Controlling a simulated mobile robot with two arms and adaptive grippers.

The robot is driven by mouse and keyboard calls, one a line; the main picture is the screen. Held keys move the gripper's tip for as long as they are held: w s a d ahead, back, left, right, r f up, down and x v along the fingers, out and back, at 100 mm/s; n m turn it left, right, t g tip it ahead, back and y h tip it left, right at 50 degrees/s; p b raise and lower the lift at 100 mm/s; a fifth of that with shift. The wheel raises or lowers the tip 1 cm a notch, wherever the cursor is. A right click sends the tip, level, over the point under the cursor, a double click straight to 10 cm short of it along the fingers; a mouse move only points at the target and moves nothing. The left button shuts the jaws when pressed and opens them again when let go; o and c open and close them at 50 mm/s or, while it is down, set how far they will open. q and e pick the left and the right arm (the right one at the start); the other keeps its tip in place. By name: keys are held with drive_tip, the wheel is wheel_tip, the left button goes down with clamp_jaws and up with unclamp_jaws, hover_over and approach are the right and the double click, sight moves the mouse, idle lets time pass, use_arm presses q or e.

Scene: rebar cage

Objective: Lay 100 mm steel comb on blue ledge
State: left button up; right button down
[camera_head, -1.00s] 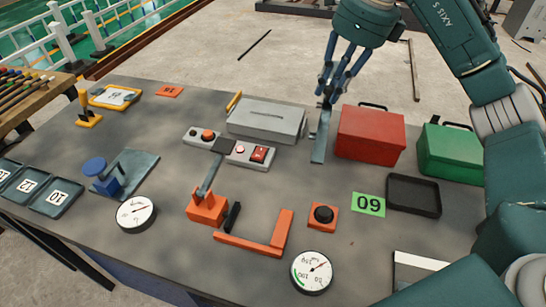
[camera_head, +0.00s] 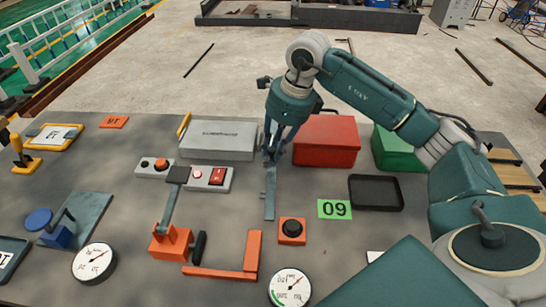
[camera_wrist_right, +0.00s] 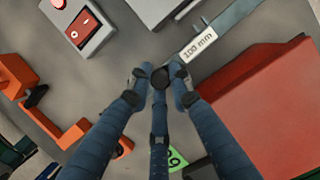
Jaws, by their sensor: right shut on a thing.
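The steel comb (camera_head: 269,195) is a narrow grey strip with a small side tab, left of the red box in the head view. In the right wrist view the strip (camera_wrist_right: 232,22) carries a white "100 mm" label (camera_wrist_right: 199,46). My right gripper (camera_head: 271,156) is at the comb's far end, fingers pointing down. In the right wrist view its fingertips (camera_wrist_right: 160,77) are closed together at the strip's near end, partly hiding it. Whether the comb touches the table is unclear. I cannot pick out the blue ledge for certain. My left gripper is not in view.
A red box (camera_head: 326,142), a grey case (camera_head: 219,140) and a green box (camera_head: 397,150) stand close by. An orange clamp (camera_head: 171,242), switch boxes (camera_head: 208,179), a black tray (camera_head: 376,193) and dial gauges (camera_head: 94,262) lie around. Bare grey table surrounds the comb.

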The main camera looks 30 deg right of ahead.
drive_tip(key=shift+f, duration=0.35)
wheel_tip(320, 180, down, 2)
drive_tip(key=shift+f, duration=0.55)
drive_tip(key=c, duration=2)
unclamp_jaws()
drive_tip(key=shift+f, duration=0.15)
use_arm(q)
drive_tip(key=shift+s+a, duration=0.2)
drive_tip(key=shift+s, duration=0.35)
use_arm(e)
drive_tip(key=o, duration=0.4)
